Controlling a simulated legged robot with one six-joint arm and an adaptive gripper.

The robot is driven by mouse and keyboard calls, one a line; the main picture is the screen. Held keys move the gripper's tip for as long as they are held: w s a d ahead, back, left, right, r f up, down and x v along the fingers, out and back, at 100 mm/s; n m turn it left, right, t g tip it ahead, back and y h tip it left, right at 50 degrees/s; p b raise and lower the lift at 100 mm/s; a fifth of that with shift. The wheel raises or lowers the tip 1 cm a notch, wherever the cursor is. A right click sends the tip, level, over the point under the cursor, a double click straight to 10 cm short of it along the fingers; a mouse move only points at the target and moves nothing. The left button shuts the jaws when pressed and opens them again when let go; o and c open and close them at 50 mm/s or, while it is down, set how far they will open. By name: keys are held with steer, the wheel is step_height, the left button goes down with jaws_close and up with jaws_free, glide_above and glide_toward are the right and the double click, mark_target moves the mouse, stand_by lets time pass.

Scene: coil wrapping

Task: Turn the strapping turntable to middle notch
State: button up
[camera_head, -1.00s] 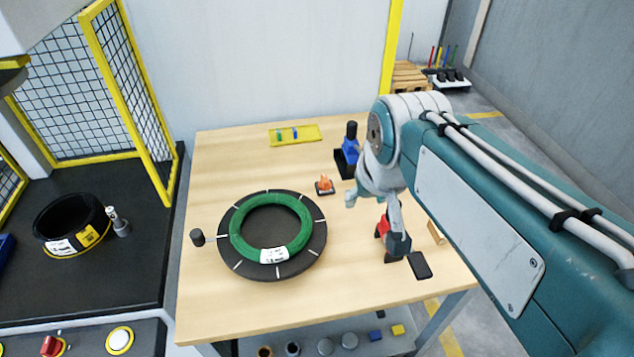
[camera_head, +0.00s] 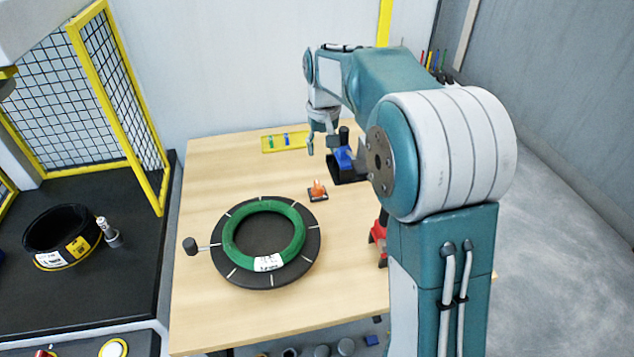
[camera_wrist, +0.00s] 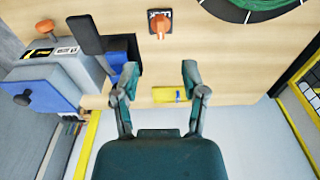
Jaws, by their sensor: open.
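The turntable (camera_head: 228,270) is a dark round disc with white tick marks, lying on the wooden table in the head view. A rod ending in a black knob (camera_head: 190,246) sticks out from its left side. A green coil (camera_head: 228,240) with a white label lies flat on it. Part of the disc's edge (camera_wrist: 228,12) also shows at the top of the wrist view. My gripper (camera_head: 320,152) is open and empty above the far part of the table, well apart from the turntable. Its two fingers (camera_wrist: 159,72) stand spread in the wrist view.
An orange piece on a black plate (camera_head: 318,191) stands between turntable and gripper. A blue tool (camera_head: 343,158) is beside my gripper. A yellow tray (camera_head: 270,148) lies at the back edge. A red item (camera_head: 378,238) is partly hidden by my arm. A black coil (camera_head: 62,228) sits left.

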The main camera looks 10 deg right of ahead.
glide_above(318, 184)
step_height(318, 184, down, 5)
steer(key=shift+g, duration=0.4)
step_height(318, 184, down, 11)
steer(key=shift+r, duration=0.1)
jaws_close()
